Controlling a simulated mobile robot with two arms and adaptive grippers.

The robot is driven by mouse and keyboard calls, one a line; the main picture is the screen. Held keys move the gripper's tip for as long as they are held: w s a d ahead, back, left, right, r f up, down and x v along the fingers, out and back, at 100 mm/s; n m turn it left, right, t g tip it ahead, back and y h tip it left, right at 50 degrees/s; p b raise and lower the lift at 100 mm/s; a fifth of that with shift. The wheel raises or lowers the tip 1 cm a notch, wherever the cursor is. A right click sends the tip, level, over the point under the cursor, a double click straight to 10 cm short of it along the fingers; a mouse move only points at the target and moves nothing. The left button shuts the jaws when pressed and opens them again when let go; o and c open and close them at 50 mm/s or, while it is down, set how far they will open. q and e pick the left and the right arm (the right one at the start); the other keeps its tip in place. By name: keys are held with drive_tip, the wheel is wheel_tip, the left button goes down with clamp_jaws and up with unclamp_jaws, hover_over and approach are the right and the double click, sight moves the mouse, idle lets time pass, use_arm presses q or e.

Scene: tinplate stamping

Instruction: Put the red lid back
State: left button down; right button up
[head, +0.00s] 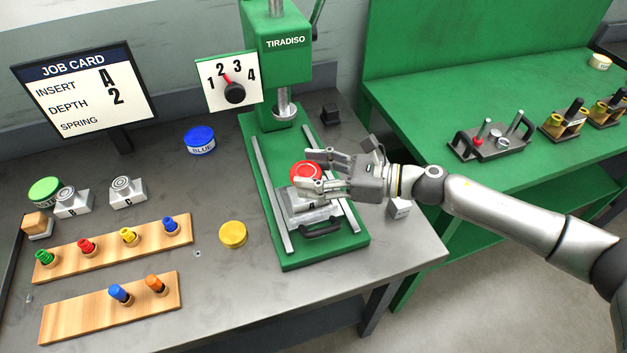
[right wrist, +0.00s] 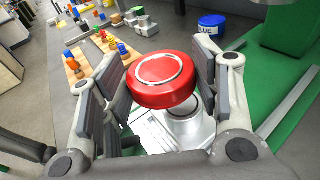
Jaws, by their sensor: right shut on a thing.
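The red lid (head: 305,172) is round with a pale ring on top. It is between the fingers of my right gripper (head: 312,171), over the green press base. It also shows large in the right wrist view (right wrist: 163,80), with a finger pad on either side. Below it is a silvery block (head: 310,208) with a round raised part (right wrist: 182,106), partly hidden by the lid. I cannot tell whether the lid touches it. My left gripper is not in view.
The green press (head: 278,55) stands behind the lid. A blue-lidded tin (head: 200,140), a yellow lid (head: 233,235) and a green lid (head: 45,190) are on the grey bench. Two wooden racks (head: 60,265) (head: 75,322) hold coloured pegs. Bare bench lies around the yellow lid.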

drive_tip(key=shift+w+f, duration=0.5)
drive_tip(key=shift+f, duration=0.1)
drive_tip(key=shift+w+f+p, duration=0.2)
drive_tip(key=shift+f+p, duration=0.3)
drive_tip(key=shift+f, duration=1.1)
drive_tip(key=o, duration=0.9)
